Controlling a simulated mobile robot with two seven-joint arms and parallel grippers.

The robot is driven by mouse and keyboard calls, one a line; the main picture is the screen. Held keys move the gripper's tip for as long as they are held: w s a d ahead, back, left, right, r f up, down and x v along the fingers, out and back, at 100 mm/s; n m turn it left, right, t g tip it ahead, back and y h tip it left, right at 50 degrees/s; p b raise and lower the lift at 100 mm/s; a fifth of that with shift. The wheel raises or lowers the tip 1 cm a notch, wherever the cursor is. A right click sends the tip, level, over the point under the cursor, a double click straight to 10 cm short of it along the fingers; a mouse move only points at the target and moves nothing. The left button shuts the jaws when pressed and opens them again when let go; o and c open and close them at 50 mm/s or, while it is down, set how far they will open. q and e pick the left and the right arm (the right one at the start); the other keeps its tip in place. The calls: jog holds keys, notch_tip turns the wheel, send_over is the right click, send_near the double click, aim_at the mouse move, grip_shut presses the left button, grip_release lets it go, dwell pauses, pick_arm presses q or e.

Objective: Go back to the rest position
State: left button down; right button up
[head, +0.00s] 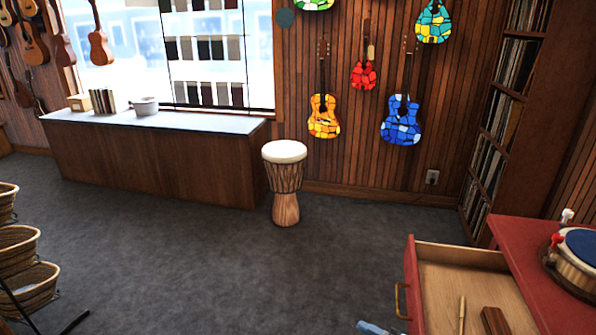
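Neither of my grippers can be clearly made out in the head view. A small pale blue-grey piece (372,328) shows at the bottom edge, just left of the open drawer. It may be part of my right gripper or arm, but too little of it shows to tell. The drawer (460,256) of a red cabinet (515,238) is pulled out at the lower right. A thin light wooden stick (462,314) and a dark brown wooden block (494,320) lie inside it.
A drum with a blue top (578,262) stands on the red cabinet. A djembe (285,180) stands beside the long counter (160,160). Stacked baskets (18,245) are at the left. A record shelf (505,110) is at the right. The middle carpet is clear.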

pick_arm(q)
notch_tip(320, 180, down, 5)
jog(key=t+b, duration=0.1)
jog(key=b, duration=1)
pick_arm(e)
jog(key=s+d+f+m+t+h, duration=0.1)
jog(key=s+d+f+m+h, duration=0.1)
jog(key=s+f+m+h, duration=0.55)
jog(key=s+d+f+m+h, duration=0.3)
jog(key=s+f+m+h, duration=0.2)
jog(key=s+f+m, duration=0.5)
pick_arm(q)
notch_tip(320, 180, up, 18)
jog(key=s+a+p, duration=0.1)
jog(key=p, duration=2.5)
jog(key=shift+a+m+g+p, duration=0.2)
jog(key=shift+m+g+p, duration=0.1)
pick_arm(e)
notch_tip(320, 180, up, 16)
jog(key=d+m, duration=0.1)
jog(key=d, duration=0.1)
jog(key=shift+w+h, duration=0.35)
jog(key=shift+w, duration=0.1)
